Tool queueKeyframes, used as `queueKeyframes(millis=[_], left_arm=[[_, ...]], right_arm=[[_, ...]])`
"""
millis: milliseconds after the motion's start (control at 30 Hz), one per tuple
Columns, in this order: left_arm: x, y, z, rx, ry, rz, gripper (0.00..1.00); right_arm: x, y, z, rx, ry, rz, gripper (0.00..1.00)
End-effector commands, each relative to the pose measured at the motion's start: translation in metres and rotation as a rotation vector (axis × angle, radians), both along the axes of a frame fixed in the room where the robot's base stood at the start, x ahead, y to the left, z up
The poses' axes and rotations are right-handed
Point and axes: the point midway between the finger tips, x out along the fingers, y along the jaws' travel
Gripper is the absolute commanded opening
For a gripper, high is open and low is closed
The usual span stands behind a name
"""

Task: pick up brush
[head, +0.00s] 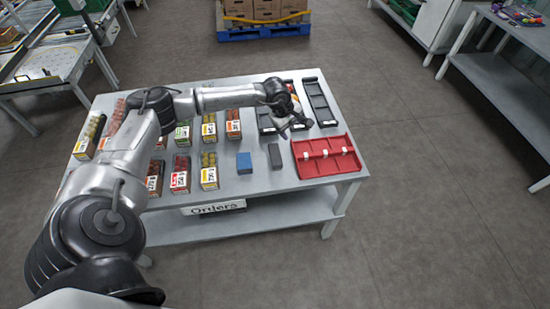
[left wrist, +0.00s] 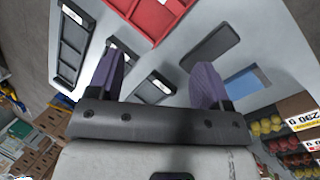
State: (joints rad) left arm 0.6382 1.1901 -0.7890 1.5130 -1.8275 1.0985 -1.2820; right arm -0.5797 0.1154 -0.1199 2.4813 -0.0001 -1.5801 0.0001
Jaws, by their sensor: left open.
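I cannot make out a brush for certain in either view. My left gripper (head: 297,122) reaches over the right part of the grey table (head: 240,195), above the black trays and beside the red tray. In the left wrist view my left gripper (left wrist: 156,80) shows two purple fingers spread apart, with nothing between them but the tabletop and a black tray below. My right gripper is not in view. The arm and gripper hide part of the black trays in the head view.
A red divided tray (head: 326,157), black trays (head: 319,102), a blue block (head: 244,163) and a dark grey block (head: 275,156) lie on the table. Small coloured items (head: 524,15) lie on another table at top right.

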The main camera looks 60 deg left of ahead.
Motion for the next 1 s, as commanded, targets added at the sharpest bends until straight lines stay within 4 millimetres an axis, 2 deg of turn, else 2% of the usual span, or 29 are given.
queueKeyframes(millis=[100,267,467,800,1000], left_arm=[[-0.027,0.012,-0.007,0.117,0.162,-0.155,0.72],[-0.052,0.017,-0.009,0.168,0.304,-0.338,0.72],[-0.053,0.016,-0.018,0.181,0.304,-0.436,0.72],[-0.053,0.016,-0.074,0.18,0.302,-0.442,0.72],[-0.053,0.017,-0.092,0.181,0.301,-0.442,0.72]], right_arm=[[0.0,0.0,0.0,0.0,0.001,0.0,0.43],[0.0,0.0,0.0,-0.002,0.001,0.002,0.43],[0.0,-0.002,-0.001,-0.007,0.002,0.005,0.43],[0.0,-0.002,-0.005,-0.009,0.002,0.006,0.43],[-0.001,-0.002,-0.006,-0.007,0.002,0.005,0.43]])
